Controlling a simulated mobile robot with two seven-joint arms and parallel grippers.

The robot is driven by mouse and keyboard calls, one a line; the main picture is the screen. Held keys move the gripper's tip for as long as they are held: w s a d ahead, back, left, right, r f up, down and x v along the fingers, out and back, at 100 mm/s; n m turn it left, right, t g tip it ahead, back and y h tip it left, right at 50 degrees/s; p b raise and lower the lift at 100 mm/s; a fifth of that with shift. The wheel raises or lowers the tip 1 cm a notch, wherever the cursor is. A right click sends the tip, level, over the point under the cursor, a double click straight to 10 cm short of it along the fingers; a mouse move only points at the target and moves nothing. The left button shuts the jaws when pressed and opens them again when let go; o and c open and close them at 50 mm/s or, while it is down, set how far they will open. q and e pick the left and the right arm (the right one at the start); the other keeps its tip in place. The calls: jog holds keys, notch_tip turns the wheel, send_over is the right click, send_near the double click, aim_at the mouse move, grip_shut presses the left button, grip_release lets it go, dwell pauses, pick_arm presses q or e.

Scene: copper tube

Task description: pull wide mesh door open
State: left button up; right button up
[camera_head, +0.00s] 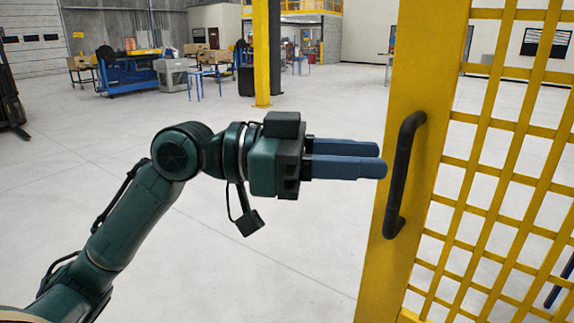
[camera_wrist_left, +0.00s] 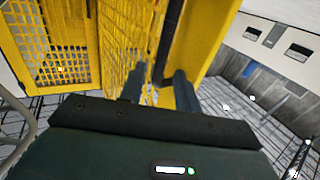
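The yellow mesh door (camera_head: 431,60) fills the right side of the head view. It has a wide flat upright edge and a dark vertical bar handle (camera_head: 401,170). My left gripper (camera_head: 381,159) reaches in from the left, its blue fingers pointing at the handle. The fingertips are just left of the bar in the picture; I cannot tell the exact gap in depth. In the left wrist view the fingers (camera_wrist_left: 158,84) are apart with nothing held, and the dark handle (camera_wrist_left: 169,38) lies ahead between their lines. My right gripper is not in view.
A yellow post (camera_head: 264,55) stands on the floor further back. A blue workbench (camera_head: 127,72) and a grey bin (camera_head: 172,75) are at the back left. The pale floor around my left arm is clear. More yellow mesh panel (camera_wrist_left: 55,45) shows at left in the wrist view.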

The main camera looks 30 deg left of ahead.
pick_arm(q)
jog(key=b+v, duration=0.2)
jog(key=v, duration=0.6)
jog(key=shift+b, duration=0.35)
